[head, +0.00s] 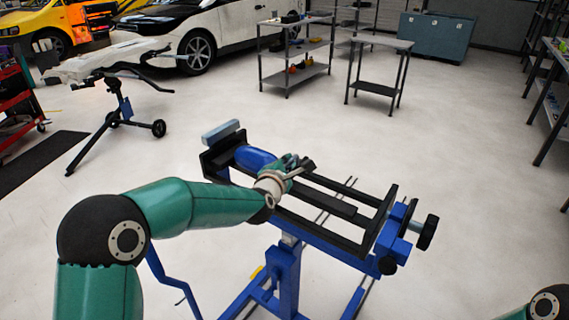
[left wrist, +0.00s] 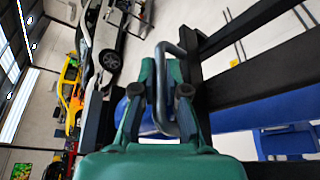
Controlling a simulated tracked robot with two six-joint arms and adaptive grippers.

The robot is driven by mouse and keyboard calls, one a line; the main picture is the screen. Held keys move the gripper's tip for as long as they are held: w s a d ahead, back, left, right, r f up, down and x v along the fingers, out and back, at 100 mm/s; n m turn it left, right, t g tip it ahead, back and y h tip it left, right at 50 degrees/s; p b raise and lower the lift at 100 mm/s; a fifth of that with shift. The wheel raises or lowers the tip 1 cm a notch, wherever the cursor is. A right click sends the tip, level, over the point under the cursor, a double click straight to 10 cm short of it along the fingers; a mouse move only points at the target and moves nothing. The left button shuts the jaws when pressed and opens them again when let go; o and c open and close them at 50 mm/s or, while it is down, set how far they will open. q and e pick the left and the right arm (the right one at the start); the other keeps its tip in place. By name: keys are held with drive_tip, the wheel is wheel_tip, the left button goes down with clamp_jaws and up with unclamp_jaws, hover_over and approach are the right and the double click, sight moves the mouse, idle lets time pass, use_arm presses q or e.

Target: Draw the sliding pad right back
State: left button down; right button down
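A blue and black stand (head: 287,275) with a long black rail frame holds a rounded blue part (head: 255,157), probably the sliding pad, near the frame's far left end. My left gripper (head: 298,166) is over the frame, just right of the blue part. In the left wrist view, a bent grey metal handle (left wrist: 163,95) runs between the fingers of my left gripper (left wrist: 163,78), which look closed on it. The blue part shows partly behind the fingers. How the handle joins it is hidden. Only a piece of my right arm shows, at the bottom right; its gripper is out of view.
A light blue block (head: 220,132) tops the frame's far left end. A black knob (head: 428,232) sticks out at its right end. A wheeled tripod stand (head: 115,110) is at the left. A small grey table (head: 380,43) stands behind. The floor around the stand is clear.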

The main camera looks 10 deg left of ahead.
use_arm(q)
drive_tip(key=shift+f, duration=0.1)
drive_tip(key=shift+s+d, duration=0.15)
drive_tip(key=shift+d, duration=0.2)
drive_tip(key=s+d+b, duration=0.1)
drive_tip(key=s+d, duration=0.1)
drive_tip(key=d, duration=0.3)
drive_tip(key=s+d, duration=0.3)
drive_tip(key=d, duration=0.3)
drive_tip(key=s+d+b, duration=0.1)
drive_tip(key=s+d, duration=0.1)
drive_tip(key=d, duration=0.4)
drive_tip(key=shift+s+d+b, duration=0.15)
drive_tip(key=shift+d+b, duration=0.1)
drive_tip(key=shift+b, duration=0.05)
drive_tip(key=c, duration=1.5)
unclamp_jaws()
drive_tip(key=shift+s, duration=0.1)
